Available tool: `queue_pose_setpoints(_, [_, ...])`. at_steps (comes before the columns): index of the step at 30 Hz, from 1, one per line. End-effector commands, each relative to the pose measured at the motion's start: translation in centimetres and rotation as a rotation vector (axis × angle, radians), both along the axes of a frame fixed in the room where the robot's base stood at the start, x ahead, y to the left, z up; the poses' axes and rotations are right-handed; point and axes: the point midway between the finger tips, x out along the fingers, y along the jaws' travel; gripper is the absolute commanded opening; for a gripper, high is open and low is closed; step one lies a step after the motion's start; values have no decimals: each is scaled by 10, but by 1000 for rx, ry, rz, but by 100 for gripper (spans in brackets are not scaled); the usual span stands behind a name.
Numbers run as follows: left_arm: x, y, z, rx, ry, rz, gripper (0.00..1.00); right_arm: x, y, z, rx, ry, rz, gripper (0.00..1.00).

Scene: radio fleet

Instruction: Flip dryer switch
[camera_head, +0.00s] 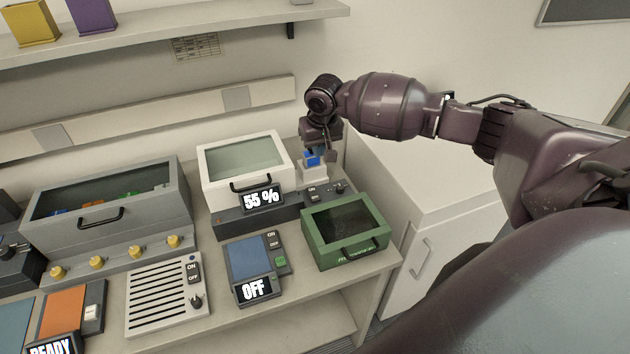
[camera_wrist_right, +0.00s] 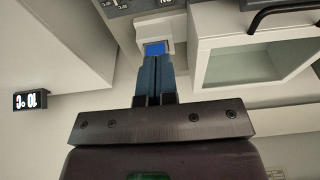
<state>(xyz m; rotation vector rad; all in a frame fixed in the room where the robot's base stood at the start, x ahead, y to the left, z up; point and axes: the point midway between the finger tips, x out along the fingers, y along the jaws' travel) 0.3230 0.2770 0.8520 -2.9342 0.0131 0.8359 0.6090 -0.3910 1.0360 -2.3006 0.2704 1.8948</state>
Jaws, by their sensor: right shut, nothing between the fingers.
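Behind that panel is a white block (camera_head: 314,174) with a blue top (camera_head: 312,160), also blue in the right wrist view (camera_wrist_right: 154,48). My right gripper (camera_wrist_right: 154,60) is shut and empty, its fingertips at the blue top; I cannot tell if they touch. My left gripper is out of view.
A green lidded box (camera_head: 345,232) stands in front right, near the bench edge. A blue panel reading "OFF" (camera_head: 250,258), a slatted white unit (camera_head: 165,295) and a grey bin (camera_head: 105,205) lie left. A white cabinet (camera_head: 430,215) stands right. A shelf (camera_head: 180,32) runs above.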

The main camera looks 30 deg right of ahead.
Motion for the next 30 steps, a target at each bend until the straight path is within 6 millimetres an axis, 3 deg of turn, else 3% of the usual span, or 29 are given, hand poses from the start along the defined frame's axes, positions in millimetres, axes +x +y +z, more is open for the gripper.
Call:
queue_pose_setpoints(5, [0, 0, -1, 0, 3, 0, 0, 2, 0, -12, 0, 2, 0, 0])
queue_pose_setpoints(21, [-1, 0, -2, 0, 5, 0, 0, 19, -4, -101, 0, 3, -1, 0])
queue_pose_setpoints(30, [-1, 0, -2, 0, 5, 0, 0, 25, -6, -132, -1, 1, 0, 0])
